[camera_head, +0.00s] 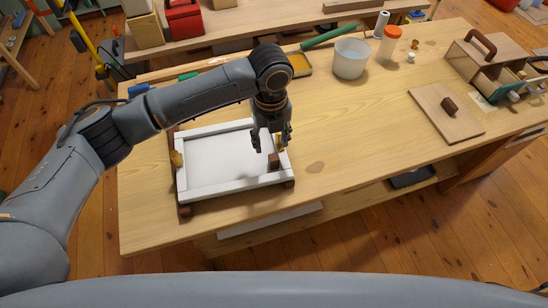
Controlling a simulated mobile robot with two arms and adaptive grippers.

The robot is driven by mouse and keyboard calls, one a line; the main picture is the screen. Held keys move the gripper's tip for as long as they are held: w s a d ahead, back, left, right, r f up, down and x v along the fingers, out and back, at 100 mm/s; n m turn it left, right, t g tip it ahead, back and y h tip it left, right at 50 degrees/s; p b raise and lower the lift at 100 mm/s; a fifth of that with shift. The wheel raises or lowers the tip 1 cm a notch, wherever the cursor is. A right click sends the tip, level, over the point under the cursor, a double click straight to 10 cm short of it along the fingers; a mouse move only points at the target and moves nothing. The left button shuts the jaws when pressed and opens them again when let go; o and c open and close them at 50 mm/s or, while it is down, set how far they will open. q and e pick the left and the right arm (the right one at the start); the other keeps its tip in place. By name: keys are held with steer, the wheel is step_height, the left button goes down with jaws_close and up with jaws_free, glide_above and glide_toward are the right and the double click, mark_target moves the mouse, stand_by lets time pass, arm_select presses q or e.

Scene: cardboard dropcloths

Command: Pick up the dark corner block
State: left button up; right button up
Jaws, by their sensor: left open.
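A small dark brown block (274,161) stands at the inner right side of a white frame (215,189), near its front right corner. My left gripper (271,148) points down just above this block, with its fingers apart and nothing seen between them. I cannot tell whether the fingertips touch the block. Other dark blocks sit under the frame's corners, one at the front left (185,211) and one at the front right (289,184). My right gripper is not in view.
The frame rests on a wooden workbench (345,190). A white bucket (350,60), an orange-lidded jar (388,45), a board with a knob (440,115) and a wooden box (480,58) stand to the right. The bench's front middle is clear.

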mark_target(274, 157)
arm_select(q)
step_height(274, 157, down, 2)
steer(key=shift+s+d+p, duration=0.15)
steer(key=shift+p, duration=0.3)
steer(key=shift+s+d+f+p, duration=0.1)
steer(key=shift+s+f+p, duration=0.1)
steer(key=shift+f, duration=0.45)
steer(key=shift+s+d+f+p, duration=0.1)
steer(key=shift+f+p, duration=0.1)
steer(key=shift+f, duration=0.4)
steer(key=shift+w+f, duration=0.1)
steer(key=shift+f, duration=0.65)
steer(key=c, duration=0.9)
steer(key=shift+c, duration=0.5)
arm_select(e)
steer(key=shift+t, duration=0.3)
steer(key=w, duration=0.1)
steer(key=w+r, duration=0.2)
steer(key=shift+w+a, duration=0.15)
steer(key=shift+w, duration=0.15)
arm_select(q)
steer(key=shift+r, duration=0.1)
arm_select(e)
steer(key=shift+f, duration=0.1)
